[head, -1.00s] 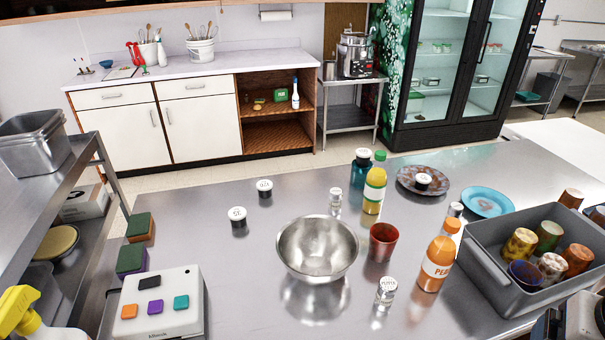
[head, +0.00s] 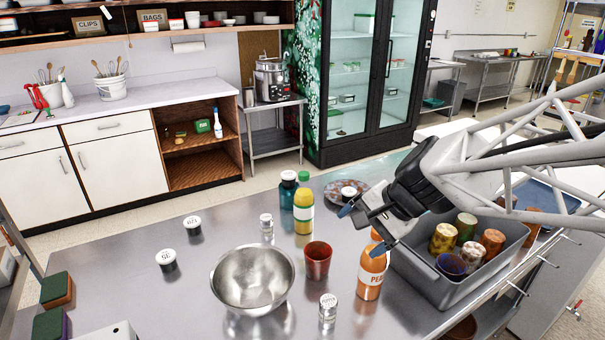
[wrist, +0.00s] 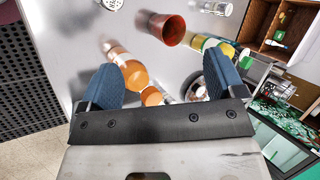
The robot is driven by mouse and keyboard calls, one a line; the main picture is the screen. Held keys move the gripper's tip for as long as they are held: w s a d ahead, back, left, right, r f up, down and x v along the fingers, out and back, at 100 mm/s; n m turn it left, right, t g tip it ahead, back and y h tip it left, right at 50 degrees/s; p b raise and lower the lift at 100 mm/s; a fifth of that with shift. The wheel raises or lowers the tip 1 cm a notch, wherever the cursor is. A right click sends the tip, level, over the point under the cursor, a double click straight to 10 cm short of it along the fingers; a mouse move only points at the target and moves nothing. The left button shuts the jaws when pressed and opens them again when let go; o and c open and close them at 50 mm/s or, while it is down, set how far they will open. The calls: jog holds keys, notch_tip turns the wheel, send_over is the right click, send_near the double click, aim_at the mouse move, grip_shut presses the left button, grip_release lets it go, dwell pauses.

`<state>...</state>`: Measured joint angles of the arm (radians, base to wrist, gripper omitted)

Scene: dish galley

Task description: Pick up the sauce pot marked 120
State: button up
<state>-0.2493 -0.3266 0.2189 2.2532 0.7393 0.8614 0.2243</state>
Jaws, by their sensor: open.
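Two small dark sauce pots with white marked lids stand on the steel table in the head view: a nearer one (head: 167,261) and a farther one (head: 192,226). Their marks are too small to read surely, so I cannot tell which is 120. Another white-lidded pot (head: 348,191) sits on the patterned plate (head: 335,187), partly behind my gripper. My gripper (head: 362,230) is open and empty above the table's right part, well right of the two pots. In the wrist view its blue fingers (wrist: 162,78) are spread over bottles, with no sauce pot clearly between them.
A steel bowl (head: 252,278), red cup (head: 318,260), pepper shaker (head: 328,308), orange bottle (head: 371,274), yellow bottle (head: 303,208) and teal jar (head: 288,194) stand mid-table. A grey bin (head: 435,282) of cups is at right. The table left of the bowl is fairly clear.

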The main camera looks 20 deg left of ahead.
jog(key=w+a+f+m+y, duration=0.1)
jog(key=w+a+m+y, duration=0.1)
jog(key=w+a, duration=0.35)
jog(key=w+a+f+m+y, duration=0.1)
jog(key=w+a+f+m, duration=0.1)
jog(key=a, duration=0.6)
jog(key=m+t+y, duration=0.1)
jog(key=m+y, duration=0.3)
jog(key=m, duration=0.7)
send_near(194, 222)
jog(key=shift+x, duration=1)
jog(key=shift+a+f+t, duration=0.2)
jog(key=shift+a+t, duration=0.1)
jog(key=shift+a, duration=0.25)
jog(key=shift+a, duration=0.1)
jog(key=shift+x, duration=1.15)
jog(key=shift+a+f, duration=0.1)
jog(key=shift+x, duration=2.45)
